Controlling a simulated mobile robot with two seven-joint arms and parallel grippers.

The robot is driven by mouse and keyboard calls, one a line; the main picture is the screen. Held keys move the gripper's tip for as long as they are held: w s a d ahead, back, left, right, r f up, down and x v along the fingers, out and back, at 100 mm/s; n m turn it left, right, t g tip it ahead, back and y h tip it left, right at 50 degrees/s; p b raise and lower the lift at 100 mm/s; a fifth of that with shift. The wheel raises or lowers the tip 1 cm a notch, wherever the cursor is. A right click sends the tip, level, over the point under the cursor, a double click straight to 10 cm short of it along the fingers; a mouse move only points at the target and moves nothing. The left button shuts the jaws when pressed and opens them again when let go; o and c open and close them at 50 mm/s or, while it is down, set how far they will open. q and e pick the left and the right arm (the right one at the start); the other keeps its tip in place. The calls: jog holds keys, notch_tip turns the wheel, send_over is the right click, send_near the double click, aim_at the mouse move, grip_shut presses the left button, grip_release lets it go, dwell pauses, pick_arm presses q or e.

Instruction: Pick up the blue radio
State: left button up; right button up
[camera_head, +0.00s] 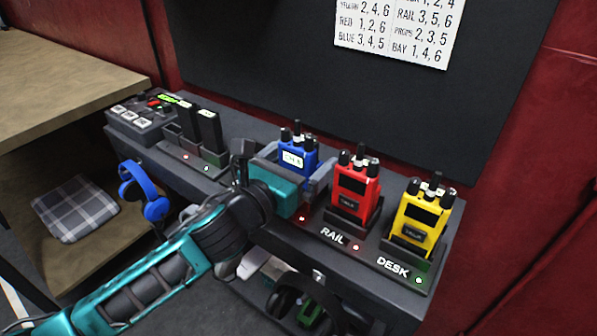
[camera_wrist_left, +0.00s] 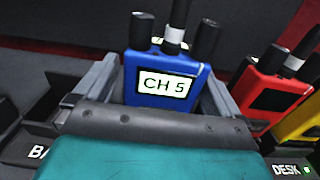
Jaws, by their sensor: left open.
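The blue radio (camera_head: 299,146) stands upright in the row of radios on the dark shelf, with dark antennas and knobs on top. In the left wrist view the blue radio (camera_wrist_left: 165,80) shows a white label reading CH 5. My left gripper (camera_head: 297,166) is open at the radio, one finger on each side of it. In the left wrist view a gap shows beside the fingers, but contact is hard to tell. The radio's lower part and its dock are hidden behind my gripper. My right gripper is not in view.
A red radio (camera_head: 354,190) and a yellow radio (camera_head: 420,217) stand in docks close to the right. Two dark units in a charger (camera_head: 203,137) and a button box (camera_head: 140,117) are to the left. Blue headphones (camera_head: 146,190) hang at the shelf's front.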

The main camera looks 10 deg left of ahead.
pick_arm(q)
jog(key=shift+w+d, duration=0.25)
jog(key=shift+w, duration=0.25)
jog(key=c, duration=1.1)
jog(key=shift+c, duration=0.3)
jog(key=shift+r, duration=0.15)
